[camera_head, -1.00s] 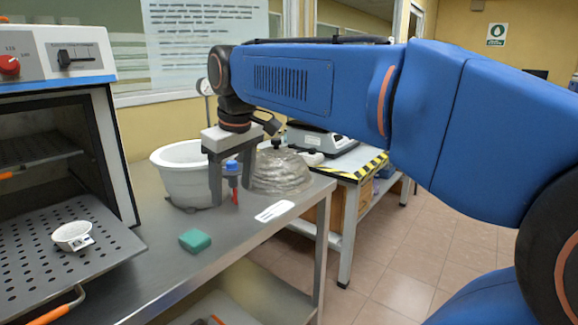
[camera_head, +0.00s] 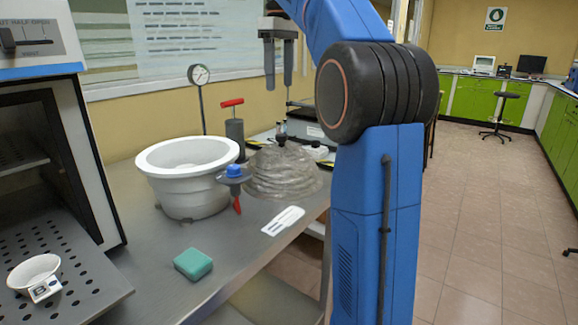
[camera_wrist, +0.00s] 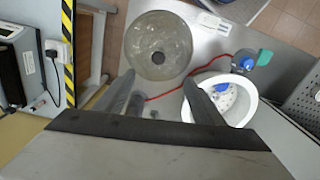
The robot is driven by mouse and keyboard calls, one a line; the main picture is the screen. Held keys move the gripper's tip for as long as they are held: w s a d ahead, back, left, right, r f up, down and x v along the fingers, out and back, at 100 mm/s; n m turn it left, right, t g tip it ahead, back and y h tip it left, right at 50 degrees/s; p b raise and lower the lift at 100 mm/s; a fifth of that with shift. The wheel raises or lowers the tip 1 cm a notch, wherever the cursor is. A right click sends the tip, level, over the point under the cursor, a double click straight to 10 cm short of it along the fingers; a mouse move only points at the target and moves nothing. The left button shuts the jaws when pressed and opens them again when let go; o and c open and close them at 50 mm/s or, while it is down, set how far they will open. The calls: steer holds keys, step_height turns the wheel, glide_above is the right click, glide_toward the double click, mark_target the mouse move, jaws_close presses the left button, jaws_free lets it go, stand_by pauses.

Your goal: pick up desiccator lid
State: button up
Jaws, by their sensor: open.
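The desiccator lid (camera_head: 283,172) is a translucent, ridged dome with a dark knob on top, resting on the steel bench to the right of the white desiccator bowl (camera_head: 190,150). In the wrist view the lid (camera_wrist: 158,46) is seen from above as a round disc with its dark knob at the centre. My gripper (camera_head: 279,85) is raised well above the bench, above the lid in the head view. It is open and empty, and its fingers (camera_wrist: 160,95) point down with the lid beyond them. The bowl (camera_wrist: 243,108) is right of the fingers in the wrist view.
A blue-capped item with a red tip (camera_head: 235,174) stands between bowl and lid. A hand pump with a red handle (camera_head: 234,125) and a gauge (camera_head: 199,75) stand behind. A green sponge (camera_head: 193,264) and white label (camera_head: 283,221) lie in front. An open oven is at left.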

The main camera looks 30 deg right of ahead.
mark_target(282, 135)
steer(key=f, duration=1.7)
steer(key=shift+w+d+f, duration=0.1)
steer(key=shift+d, duration=0.15)
jaws_close()
steer(key=shift+f, duration=0.15)
stand_by(0.8)
